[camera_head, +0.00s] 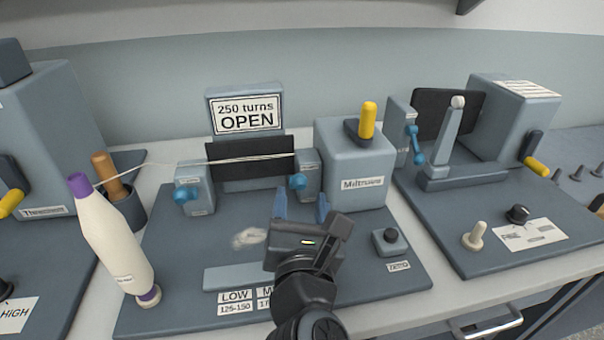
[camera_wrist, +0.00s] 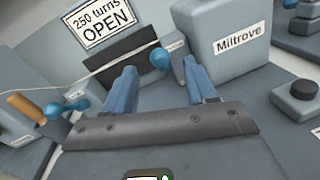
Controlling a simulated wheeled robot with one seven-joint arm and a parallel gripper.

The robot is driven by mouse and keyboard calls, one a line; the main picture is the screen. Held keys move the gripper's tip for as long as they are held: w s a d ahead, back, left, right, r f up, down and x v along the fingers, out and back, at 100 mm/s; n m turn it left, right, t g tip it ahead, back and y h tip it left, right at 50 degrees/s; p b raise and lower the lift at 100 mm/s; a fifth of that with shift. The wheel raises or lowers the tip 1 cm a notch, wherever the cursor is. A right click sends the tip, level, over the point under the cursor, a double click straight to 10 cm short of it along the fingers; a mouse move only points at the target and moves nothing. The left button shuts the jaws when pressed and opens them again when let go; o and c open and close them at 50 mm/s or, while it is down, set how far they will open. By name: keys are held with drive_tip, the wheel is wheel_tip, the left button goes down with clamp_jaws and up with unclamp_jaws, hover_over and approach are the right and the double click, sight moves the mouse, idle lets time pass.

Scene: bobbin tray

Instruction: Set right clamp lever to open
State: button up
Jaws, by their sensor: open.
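The right clamp's blue lever (camera_head: 298,181) sits on the front of a small grey clamp block (camera_head: 310,168), just left of the Miltrove box (camera_head: 355,170). In the wrist view the same blue lever (camera_wrist: 161,58) shows between and beyond my fingers. The left clamp's blue lever (camera_head: 184,195) is on a matching block to the left. My gripper (camera_head: 302,206) is open and empty, below and in front of the right lever, apart from it in the head view. A sign (camera_head: 246,114) behind reads "250 turns OPEN".
A pale thread (camera_head: 225,160) runs across both clamp blocks from the white and purple bobbin (camera_head: 113,240) side. A yellow-handled lever (camera_head: 367,122) tops the Miltrove box. A black button (camera_head: 390,237) stands at the right. A second station (camera_head: 500,225) lies farther right.

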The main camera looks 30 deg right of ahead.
sight(299, 175)
drive_tip(key=p+x, duration=0.1)
drive_tip(key=x, duration=0.6)
drive_tip(key=shift+w+d, duration=0.1)
drive_tip(key=shift+w, duration=0.25)
clamp_jaws()
idle(0.4)
